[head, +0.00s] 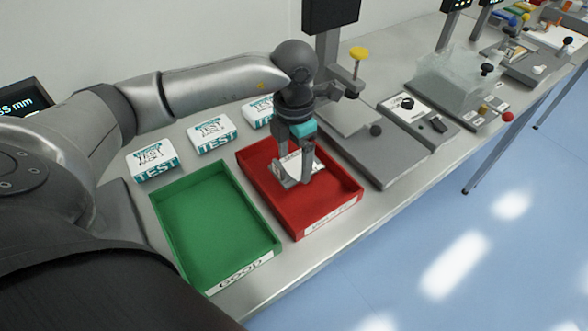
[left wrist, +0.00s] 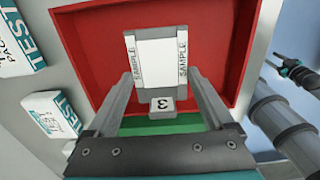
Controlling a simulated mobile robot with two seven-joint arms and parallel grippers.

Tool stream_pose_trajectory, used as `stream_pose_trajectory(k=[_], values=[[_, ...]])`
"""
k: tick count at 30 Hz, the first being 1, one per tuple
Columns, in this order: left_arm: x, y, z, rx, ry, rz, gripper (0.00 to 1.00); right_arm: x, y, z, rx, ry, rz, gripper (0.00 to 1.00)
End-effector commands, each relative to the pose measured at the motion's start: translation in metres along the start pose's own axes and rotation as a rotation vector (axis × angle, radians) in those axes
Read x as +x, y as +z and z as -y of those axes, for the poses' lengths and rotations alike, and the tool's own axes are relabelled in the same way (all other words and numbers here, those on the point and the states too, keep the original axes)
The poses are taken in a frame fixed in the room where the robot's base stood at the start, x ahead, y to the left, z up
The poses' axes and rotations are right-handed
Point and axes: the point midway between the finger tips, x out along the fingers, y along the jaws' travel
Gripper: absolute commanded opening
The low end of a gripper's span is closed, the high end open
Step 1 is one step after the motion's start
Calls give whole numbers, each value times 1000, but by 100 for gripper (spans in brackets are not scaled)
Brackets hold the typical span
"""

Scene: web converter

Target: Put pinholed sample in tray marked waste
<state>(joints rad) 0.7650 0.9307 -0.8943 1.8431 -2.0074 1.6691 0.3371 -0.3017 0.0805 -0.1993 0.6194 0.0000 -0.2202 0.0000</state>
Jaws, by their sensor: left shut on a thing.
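My left gripper (head: 294,179) is shut on a white sample (head: 301,163) and holds it within the outline of the red tray (head: 350,211). In the left wrist view the sample (left wrist: 160,52) has "SAMPLE" printed along two edges and a grey tab marked 3 between the fingers (left wrist: 162,105). I cannot tell whether it touches the tray floor. The red tray's front label is too small to read. No pinhole can be made out. My right arm seems to show at the right of the left wrist view, with its gripper (left wrist: 277,65) small and unclear.
A green tray (head: 258,232) marked GOOD stands empty left of the red tray. Several white and teal TEST packs (head: 212,134) stand behind the trays. A grey stand with a yellow knob (head: 359,54) is close on the right, with more bench instruments beyond. The bench's front edge is near the trays.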

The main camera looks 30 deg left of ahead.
Motion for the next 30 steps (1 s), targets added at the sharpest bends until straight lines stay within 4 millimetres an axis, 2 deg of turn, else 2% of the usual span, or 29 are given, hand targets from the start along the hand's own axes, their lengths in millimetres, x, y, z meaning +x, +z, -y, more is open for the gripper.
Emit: stream_pose_trajectory(k=[6, 18, 19, 22, 30], values=[[33, -1, 0, -2, -2, -4, 32, 4, 0, 0, 0, 0, 0, 50], [40, 0, 0, 0, -1, -1, 32, 8, 0, 0, 0, 0, -1, 50], [39, 0, 0, 0, -1, -1, 90, 7, 0, 0, 0, 0, -1, 50], [38, 0, 0, 0, -1, -1, 100, 6, 0, 0, 0, 0, -2, 50], [37, 0, 0, -1, 0, -1, 100, 5, -1, 0, -1, 0, -2, 50]])
